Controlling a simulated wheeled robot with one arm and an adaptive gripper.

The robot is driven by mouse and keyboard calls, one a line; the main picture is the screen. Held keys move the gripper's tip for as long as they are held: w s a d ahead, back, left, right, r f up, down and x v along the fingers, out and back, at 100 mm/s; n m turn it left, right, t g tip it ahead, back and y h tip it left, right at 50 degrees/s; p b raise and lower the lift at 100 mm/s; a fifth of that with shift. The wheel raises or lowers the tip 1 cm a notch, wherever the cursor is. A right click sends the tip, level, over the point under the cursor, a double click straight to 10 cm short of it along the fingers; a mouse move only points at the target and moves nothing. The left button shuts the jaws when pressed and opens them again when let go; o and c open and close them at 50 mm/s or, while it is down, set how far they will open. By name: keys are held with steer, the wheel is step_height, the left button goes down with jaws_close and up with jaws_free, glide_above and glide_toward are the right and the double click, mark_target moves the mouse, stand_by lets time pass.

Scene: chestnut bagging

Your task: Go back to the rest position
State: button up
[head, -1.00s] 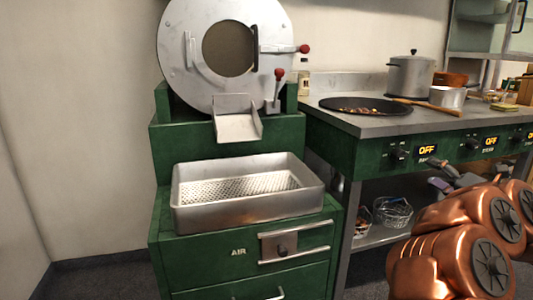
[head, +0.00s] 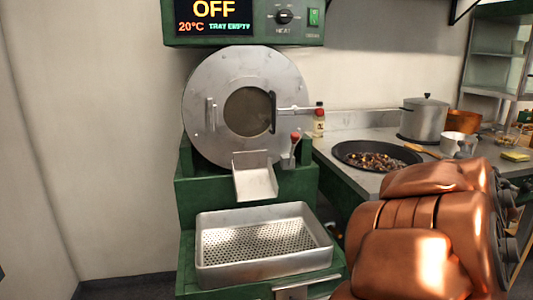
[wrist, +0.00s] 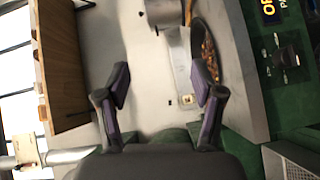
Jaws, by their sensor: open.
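My gripper (wrist: 160,88) shows in the wrist view with its two dark, purple-sided fingers spread apart and nothing between them. A pale counter with a dark pan lies beyond the fingers. In the head view my copper-coloured arm fills the lower right, and it hides most or all of the gripper there.
A green roaster with a round steel drum (head: 245,112) stands at centre left, above a perforated tray (head: 265,245) that looks empty. A pan of chestnuts (head: 345,152), a steel pot (head: 423,120) and a white mug (head: 452,140) stand on the counter. Plain wall lies left.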

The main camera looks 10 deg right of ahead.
steer(key=s+a+f+m+g+y+p, duration=0.1)
steer(key=s+a+m+g+y+p, duration=0.35)
steer(key=a+p, duration=0.6)
steer(key=s+a+f+m+g+y+p, duration=0.2)
steer(key=s+a+m+g+y+p, duration=0.3)
steer(key=a, duration=1)
steer(key=s+a+r+n+g+y+p, duration=0.2)
steer(key=s+a+g+p, duration=0.2)
steer(key=s+a+p, duration=0.5)
steer(key=s+a, duration=0.8)
steer(key=shift+s+y, duration=0.3)
steer(key=shift+y, duration=0.05)
steer(key=shift+a+g, duration=0.1)
steer(key=shift+g, duration=0.15)
